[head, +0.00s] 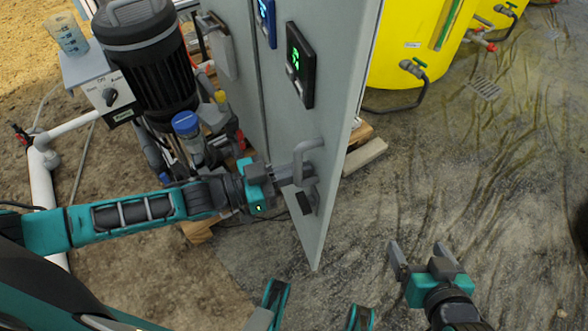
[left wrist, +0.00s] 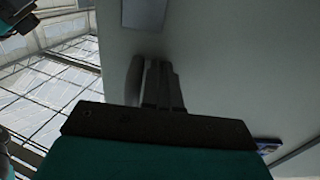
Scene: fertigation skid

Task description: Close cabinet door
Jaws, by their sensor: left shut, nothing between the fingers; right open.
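The cabinet door (head: 333,120) is a tall pale grey panel, standing open at an angle in the head view, with a dark green-lit display on its face. A grey bar handle (head: 308,150) is near its lower free side. My left gripper (head: 290,173) is shut and empty, its fingertips at the handle and close to the door face; I cannot tell whether they touch. In the left wrist view the shut fingers (left wrist: 160,85) point along the grey door surface (left wrist: 225,75). My right gripper (head: 420,252) is open and empty, over the floor to the right of the door.
A dark motor or pump (head: 145,60) and blue-capped fittings (head: 187,125) crowd the left side behind my left arm. White pipes (head: 42,180) run at far left. A yellow tank (head: 405,45) stands behind the door. The wet floor at right is mostly clear.

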